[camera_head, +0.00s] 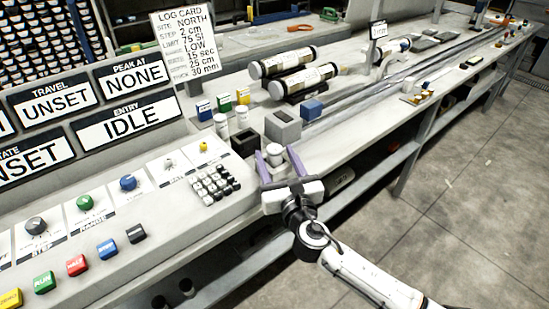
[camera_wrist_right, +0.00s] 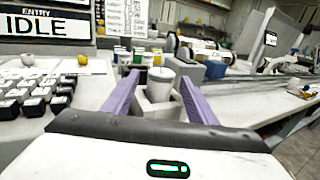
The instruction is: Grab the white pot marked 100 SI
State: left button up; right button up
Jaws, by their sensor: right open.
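My right gripper (camera_head: 275,154) is open, its two purple fingers on either side of a small white pot (camera_head: 274,150). In the right wrist view the pot (camera_wrist_right: 161,84) shows upright between the fingers (camera_wrist_right: 159,77), with a visible gap on each side. Its lower part is partly hidden in the head view. Two more white pots stand further back, one on the left (camera_head: 221,125) and one on the right (camera_head: 242,116). No marking such as 100 SI is readable on any pot. My left gripper is not in view.
A grey block (camera_head: 283,128) stands just behind the gripper, with a dark block (camera_head: 245,143) to its left. A black-and-white keypad (camera_head: 215,186) lies left of the gripper. A blue block (camera_head: 311,110) and core tubes (camera_head: 282,62) are further back. The bench's front edge is close.

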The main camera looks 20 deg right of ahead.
jog(key=shift+w, duration=0.95)
jog(key=shift+c, duration=0.4)
